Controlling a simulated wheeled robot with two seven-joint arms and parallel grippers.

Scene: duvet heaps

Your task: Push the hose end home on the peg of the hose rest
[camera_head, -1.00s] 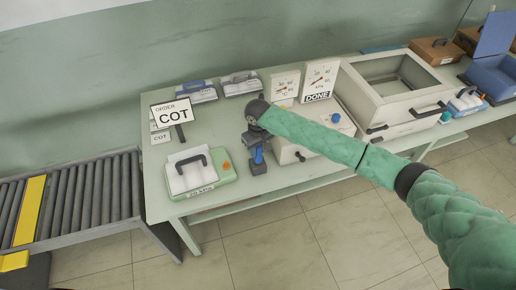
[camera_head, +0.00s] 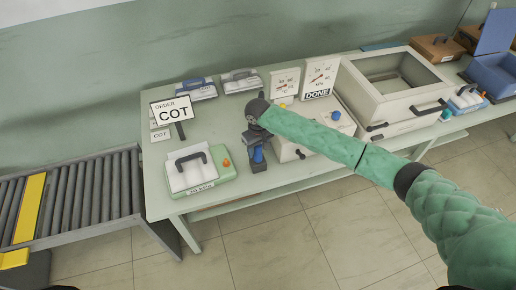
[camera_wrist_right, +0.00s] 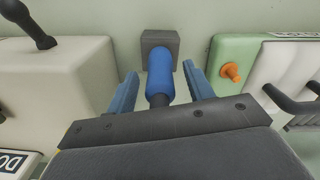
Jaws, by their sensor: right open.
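The hose end (camera_wrist_right: 160,75) is a blue cylinder in the right wrist view, with a dark hose part below it. Its far end meets a dark grey block, the hose rest (camera_wrist_right: 160,38); the peg is hidden and I cannot tell how far on the hose end sits. In the head view the blue hose end (camera_head: 258,155) and the dark block (camera_head: 259,167) show small near the table's front edge. My right gripper (camera_wrist_right: 161,72) is open, one blue finger on each side of the hose end, with visible gaps. My left gripper is not in view.
A beige box (camera_wrist_right: 55,85) lies close on the left in the wrist view, a green device with an orange knob (camera_wrist_right: 230,72) on the right. The head view shows a COT sign (camera_head: 172,110), two gauges, a large open-topped case (camera_head: 398,110) and a roller conveyor (camera_head: 90,195).

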